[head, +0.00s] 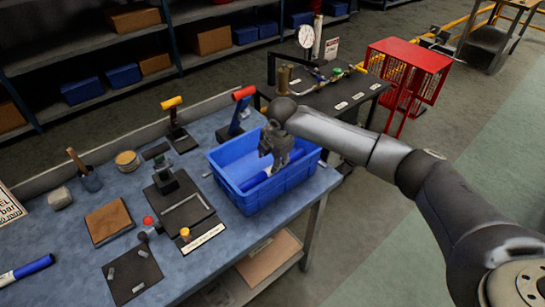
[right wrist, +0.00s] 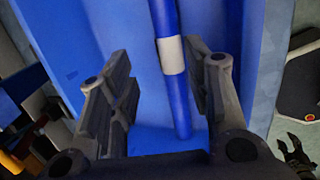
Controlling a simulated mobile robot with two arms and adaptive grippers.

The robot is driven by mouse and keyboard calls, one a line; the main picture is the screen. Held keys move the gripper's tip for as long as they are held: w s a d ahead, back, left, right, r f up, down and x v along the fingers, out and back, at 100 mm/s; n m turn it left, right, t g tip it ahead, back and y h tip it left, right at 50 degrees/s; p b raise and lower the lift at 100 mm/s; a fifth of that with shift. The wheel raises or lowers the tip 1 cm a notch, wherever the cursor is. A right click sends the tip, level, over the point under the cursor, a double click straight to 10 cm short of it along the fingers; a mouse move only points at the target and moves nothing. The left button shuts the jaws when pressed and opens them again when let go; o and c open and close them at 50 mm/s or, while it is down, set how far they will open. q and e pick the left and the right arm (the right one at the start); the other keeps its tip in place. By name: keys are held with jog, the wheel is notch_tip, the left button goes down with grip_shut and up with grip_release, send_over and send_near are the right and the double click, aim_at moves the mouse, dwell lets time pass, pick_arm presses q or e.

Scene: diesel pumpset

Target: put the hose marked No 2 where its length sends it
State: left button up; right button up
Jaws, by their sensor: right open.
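A blue hose (right wrist: 171,55) with a white band lies in the blue crate (head: 262,197). In the right wrist view it runs lengthwise between the fingers of my right gripper (right wrist: 165,90), with a gap to each finger. In the head view my right gripper (head: 275,155) is over the crate, pointing down, and the hose (head: 254,181) shows partly beside it. A second blue hose (head: 28,270) with a white band lies at the table's left edge. I cannot read a number on either band.
A dark bench (head: 345,95) with a gauge (head: 306,37) stands behind the crate. A red cage (head: 405,70) is farther right.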

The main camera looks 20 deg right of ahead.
jog(key=shift+r, duration=0.1)
jog(key=shift+r, duration=0.25)
jog(key=b+v, duration=0.1)
jog(key=v, duration=1.1)
jog(key=shift+r+b, duration=0.3)
